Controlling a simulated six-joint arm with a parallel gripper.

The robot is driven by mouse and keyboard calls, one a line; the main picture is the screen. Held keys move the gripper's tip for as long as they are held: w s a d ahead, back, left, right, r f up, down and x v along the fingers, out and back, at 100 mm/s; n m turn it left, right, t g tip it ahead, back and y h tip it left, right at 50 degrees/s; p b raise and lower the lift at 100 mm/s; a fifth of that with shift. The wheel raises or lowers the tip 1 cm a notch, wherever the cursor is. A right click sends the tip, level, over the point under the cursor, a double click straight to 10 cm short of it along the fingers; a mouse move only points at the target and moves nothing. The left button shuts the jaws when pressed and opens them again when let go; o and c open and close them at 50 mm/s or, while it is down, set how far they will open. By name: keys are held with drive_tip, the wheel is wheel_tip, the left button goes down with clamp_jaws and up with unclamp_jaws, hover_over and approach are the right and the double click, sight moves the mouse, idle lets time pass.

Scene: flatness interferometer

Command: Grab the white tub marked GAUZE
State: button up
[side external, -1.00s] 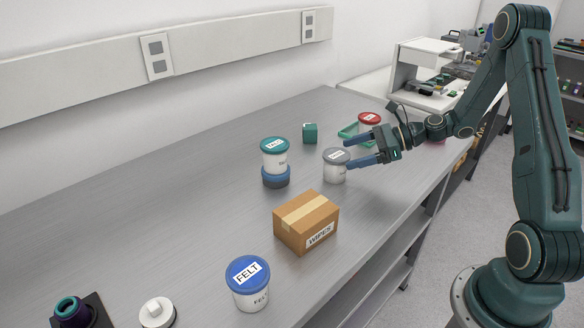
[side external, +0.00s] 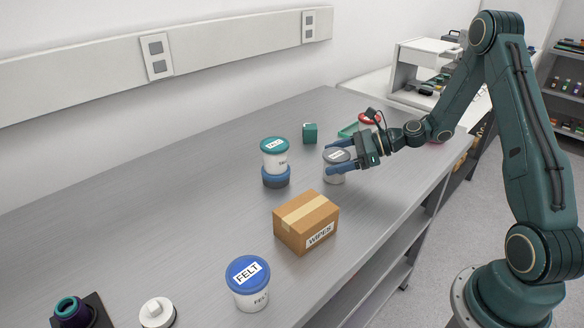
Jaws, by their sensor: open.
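A white tub with a grey lid (side external: 337,156) stands upright on the bench, right of the stacked tub. Its label is too small to read, so I cannot tell whether it says GAUZE. My gripper (side external: 330,158) is open, with its two blue fingers on either side of this tub near lid height. I cannot tell whether they touch it. Another tub with a red lid (side external: 370,118) stands farther back, partly hidden by my arm, and its label is also unreadable.
A teal-lidded tub (side external: 274,150) sits on a blue round base (side external: 276,177). A WIPES box (side external: 306,222) and a blue-lidded FELT tub (side external: 248,280) stand nearer. A teal block (side external: 310,133) and green tray (side external: 347,131) are behind. The left bench is mostly clear.

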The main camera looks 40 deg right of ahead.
sight(336, 154)
drive_tip(key=c, duration=0.9)
drive_tip(key=shift+r, duration=0.15)
drive_tip(key=shift+c, duration=0.2)
wheel_tip(336, 154, up, 20)
idle(0.3)
idle(0.5)
